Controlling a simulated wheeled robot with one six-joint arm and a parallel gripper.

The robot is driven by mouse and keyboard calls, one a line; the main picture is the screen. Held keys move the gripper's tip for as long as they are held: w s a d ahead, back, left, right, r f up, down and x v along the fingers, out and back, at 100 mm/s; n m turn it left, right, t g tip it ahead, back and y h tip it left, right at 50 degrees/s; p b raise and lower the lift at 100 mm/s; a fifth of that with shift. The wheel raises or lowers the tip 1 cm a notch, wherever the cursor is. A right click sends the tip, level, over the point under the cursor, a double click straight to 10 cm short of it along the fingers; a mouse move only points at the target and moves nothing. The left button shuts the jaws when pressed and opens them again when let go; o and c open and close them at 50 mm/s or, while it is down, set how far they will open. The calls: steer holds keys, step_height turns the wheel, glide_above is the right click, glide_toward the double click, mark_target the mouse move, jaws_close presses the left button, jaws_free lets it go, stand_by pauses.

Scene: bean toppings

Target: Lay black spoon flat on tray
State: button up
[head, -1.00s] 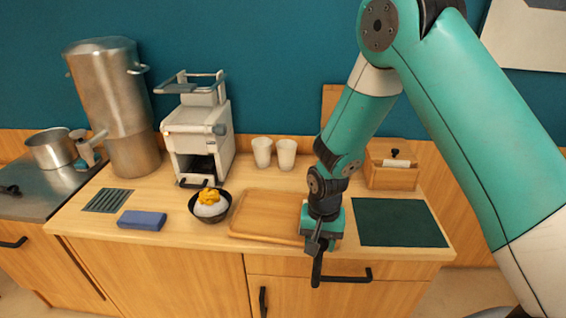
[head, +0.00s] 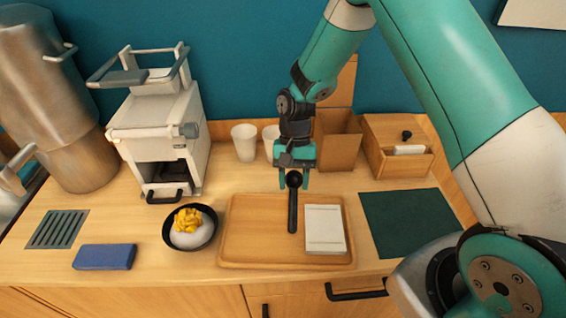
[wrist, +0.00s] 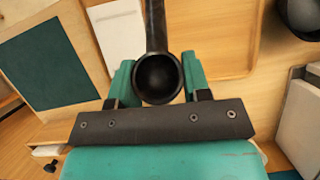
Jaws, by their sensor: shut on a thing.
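My gripper (head: 294,180) is shut on the black spoon (head: 293,209), at the round bowl end. In the head view the spoon's handle points down the picture, over the middle of the wooden tray (head: 250,257). In the wrist view the spoon's bowl (wrist: 158,79) sits between the two green fingers (wrist: 158,85), and the handle runs away past the tray (wrist: 232,70). I cannot tell whether the spoon touches the tray. A white rectangular item (head: 324,228) lies on the tray's right half; the tray's left half is bare.
A black bowl (head: 168,232) with white food and yellow topping stands left of the tray. A dark green mat (head: 409,221) lies to the right. A blue sponge (head: 104,257), white cups (head: 244,142), a wooden box (head: 392,164) and a white machine (head: 155,130) stand around.

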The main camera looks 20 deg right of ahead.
steer(key=shift+w, duration=0.15)
steer(key=shift+a+f+b, duration=0.15)
steer(key=shift+f+b, duration=0.4)
steer(key=shift+f, duration=0.05)
steer(key=shift+f+b, duration=2.45)
steer(key=shift+f, duration=1.15)
steer(key=o, duration=1.5)
steer(key=shift+c, duration=0.2)
steer(key=s+p+v, duration=0.1)
steer(key=p+v, duration=0.6)
steer(key=v, duration=0.3)
steer(key=shift+a+r, duration=0.15)
